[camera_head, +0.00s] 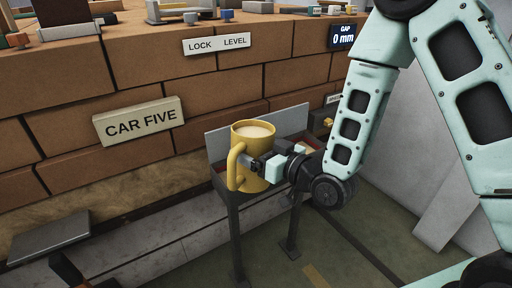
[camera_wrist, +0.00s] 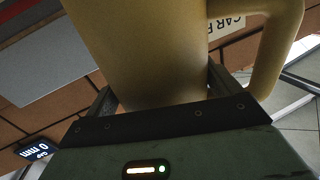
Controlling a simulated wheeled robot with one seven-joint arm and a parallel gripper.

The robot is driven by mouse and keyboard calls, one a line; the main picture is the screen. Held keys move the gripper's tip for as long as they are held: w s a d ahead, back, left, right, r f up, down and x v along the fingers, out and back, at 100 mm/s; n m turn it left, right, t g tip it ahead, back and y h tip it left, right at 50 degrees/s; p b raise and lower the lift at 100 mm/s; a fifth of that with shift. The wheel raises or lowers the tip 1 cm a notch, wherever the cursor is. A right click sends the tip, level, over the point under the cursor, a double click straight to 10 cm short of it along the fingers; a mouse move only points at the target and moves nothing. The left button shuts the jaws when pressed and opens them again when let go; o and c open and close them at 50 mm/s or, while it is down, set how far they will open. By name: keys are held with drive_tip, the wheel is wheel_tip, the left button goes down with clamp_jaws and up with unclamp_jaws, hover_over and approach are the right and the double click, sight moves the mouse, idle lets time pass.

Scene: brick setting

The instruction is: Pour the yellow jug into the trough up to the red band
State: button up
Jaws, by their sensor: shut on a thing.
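The yellow jug (camera_head: 253,170) is upright and full of pale liquid near its rim. Its handle is on the left in the head view. My gripper (camera_head: 258,167) is shut on the jug's body; the wrist view also shows the jug (camera_wrist: 145,45) between the fingers. A raised grey structure on dark legs (camera_head: 238,240), which looks like the trough, stands behind and below the jug. Its grey back panel (camera_head: 217,143) shows, but the jug and gripper hide most of it. Reddish parts show at its edge; I cannot make out the band or a level inside.
A brick wall (camera_head: 80,85) stands close behind, with signs "CAR FIVE" (camera_head: 138,121) and "LOCK LEVEL" (camera_head: 217,44). A display (camera_head: 342,36) reads "0 mm". Small items line the wall's top. A grey slab (camera_head: 48,235) is at lower left. Open floor lies below.

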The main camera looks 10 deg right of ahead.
drive_tip(key=shift+w+d+r+m+g+p, duration=0.3)
drive_tip(key=shift+m+p, duration=0.25)
drive_tip(key=shift+p, duration=0.7)
drive_tip(key=shift+w+d+r+m+g+p, duration=0.15)
drive_tip(key=shift+w+r+m+p, duration=0.3)
drive_tip(key=shift+p, duration=0.75)
idle(1.2)
drive_tip(key=shift+w+d+f+m+g+p, duration=0.35)
drive_tip(key=shift+m+p, duration=0.4)
drive_tip(key=shift+p, duration=0.25)
drive_tip(key=shift+w+d+f+m+g+p, duration=0.2)
drive_tip(key=shift+w+d+m+p, duration=0.25)
drive_tip(key=shift+m+p, duration=0.4)
idle(1.1)
drive_tip(key=shift+w+d+f+m+g+p, duration=0.1)
drive_tip(key=shift+f+m+g+p, duration=0.1)
drive_tip(key=shift+m+p, duration=0.3)
drive_tip(key=shift+w+d+f+m+g+p, duration=0.1)
drive_tip(key=shift+m+g+p, duration=0.15)
drive_tip(key=shift+p, duration=0.3)
idle(0.3)
